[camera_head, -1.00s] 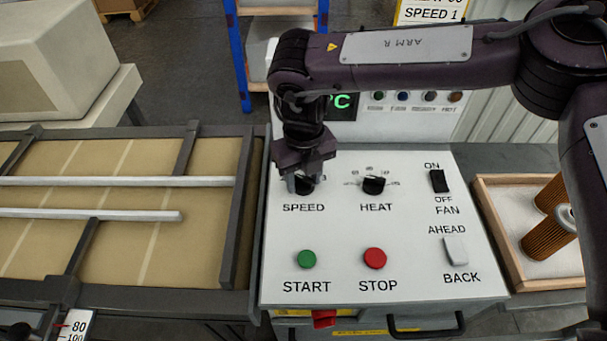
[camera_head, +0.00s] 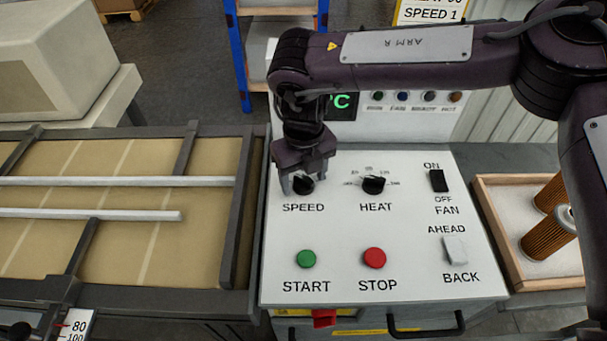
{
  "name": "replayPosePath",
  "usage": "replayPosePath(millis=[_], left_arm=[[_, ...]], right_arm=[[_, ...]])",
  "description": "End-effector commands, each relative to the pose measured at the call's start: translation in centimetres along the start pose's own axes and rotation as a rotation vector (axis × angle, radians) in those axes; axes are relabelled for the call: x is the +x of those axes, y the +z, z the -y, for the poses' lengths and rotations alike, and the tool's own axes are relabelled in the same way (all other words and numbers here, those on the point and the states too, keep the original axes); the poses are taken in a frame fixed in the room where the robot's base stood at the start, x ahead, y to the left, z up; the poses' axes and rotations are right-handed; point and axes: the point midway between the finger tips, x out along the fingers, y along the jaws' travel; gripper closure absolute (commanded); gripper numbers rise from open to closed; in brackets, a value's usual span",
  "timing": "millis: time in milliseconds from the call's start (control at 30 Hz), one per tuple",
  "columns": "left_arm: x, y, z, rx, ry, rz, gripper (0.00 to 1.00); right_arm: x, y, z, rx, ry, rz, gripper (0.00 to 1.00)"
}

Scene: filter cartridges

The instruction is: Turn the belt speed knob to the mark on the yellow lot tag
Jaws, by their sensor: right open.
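The black SPEED knob (camera_head: 303,186) sits at the upper left of the white control panel (camera_head: 335,230). My right gripper (camera_head: 301,185) points down at it with its fingers open around or just above the knob; the exact contact cannot be told. The gripper hides most of the knob's scale and part of the knob. The yellow lot tag (camera_head: 431,12) at the top edge reads SPEED 1 on its visible part; its upper lines are cut off. My left gripper is not in view.
The HEAT knob (camera_head: 374,184) is right of the SPEED knob. A green START button (camera_head: 306,259), a red STOP button (camera_head: 375,258), a FAN switch (camera_head: 438,181) and an AHEAD/BACK switch (camera_head: 455,250) share the panel. The belt (camera_head: 110,255) lies left; a tray (camera_head: 497,237) with filter cartridges lies right.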

Motion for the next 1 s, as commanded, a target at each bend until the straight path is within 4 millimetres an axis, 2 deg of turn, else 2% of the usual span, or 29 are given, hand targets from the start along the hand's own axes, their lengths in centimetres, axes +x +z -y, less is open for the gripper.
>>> replayPosePath(millis=[167,500,600,1000], left_arm=[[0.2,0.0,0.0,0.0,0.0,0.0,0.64],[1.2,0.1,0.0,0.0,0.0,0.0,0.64],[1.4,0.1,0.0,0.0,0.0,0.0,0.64],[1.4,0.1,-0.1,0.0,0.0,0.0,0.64]], right_arm=[[-0.6,0.0,0.0,0.001,-0.001,0.0,0.37],[-6.1,0.1,0.0,0.0,0.0,0.003,0.37],[-7.1,0.1,0.0,-0.001,-0.001,0.002,0.37],[-7.8,0.0,0.0,0.0,0.0,0.0,0.37]])
